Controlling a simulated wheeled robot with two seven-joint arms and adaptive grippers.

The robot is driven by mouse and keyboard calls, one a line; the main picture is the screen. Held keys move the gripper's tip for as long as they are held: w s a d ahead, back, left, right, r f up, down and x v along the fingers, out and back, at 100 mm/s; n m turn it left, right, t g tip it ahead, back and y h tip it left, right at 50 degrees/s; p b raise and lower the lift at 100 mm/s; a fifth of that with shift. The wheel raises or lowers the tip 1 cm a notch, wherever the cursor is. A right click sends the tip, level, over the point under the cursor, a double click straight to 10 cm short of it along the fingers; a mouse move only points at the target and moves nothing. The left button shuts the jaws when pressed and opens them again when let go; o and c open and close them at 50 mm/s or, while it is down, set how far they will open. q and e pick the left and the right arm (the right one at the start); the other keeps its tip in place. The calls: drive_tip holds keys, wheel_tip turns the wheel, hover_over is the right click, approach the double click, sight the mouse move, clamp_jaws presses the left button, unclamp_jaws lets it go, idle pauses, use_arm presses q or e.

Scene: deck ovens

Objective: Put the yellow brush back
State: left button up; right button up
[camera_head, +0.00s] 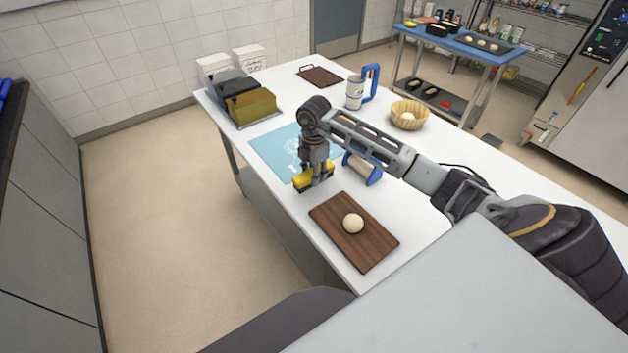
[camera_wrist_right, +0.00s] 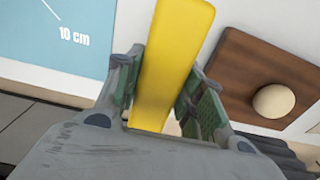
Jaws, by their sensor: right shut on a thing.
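The yellow brush (camera_head: 314,179) is in my right gripper (camera_head: 314,170), between the blue mat and the wooden board, near the table's left edge. In the right wrist view the brush (camera_wrist_right: 170,65) runs between the two fingers of the right gripper (camera_wrist_right: 160,95), which are shut on it. I cannot tell whether its underside touches the table. My left gripper is not in view.
A wooden board (camera_head: 330,215) with a dough ball (camera_head: 353,223) lies nearer me. The table's right part is clear.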

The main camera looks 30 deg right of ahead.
drive_tip(key=shift+f, duration=1.45)
drive_tip(key=shift+f+p, duration=0.3)
drive_tip(key=shift+f, duration=0.15)
drive_tip(key=o, duration=1)
drive_tip(key=shift+f, duration=0.1)
drive_tip(key=shift+r, duration=0.2)
drive_tip(key=shift+r+b, duration=1)
drive_tip(key=shift+r, duration=4.95)
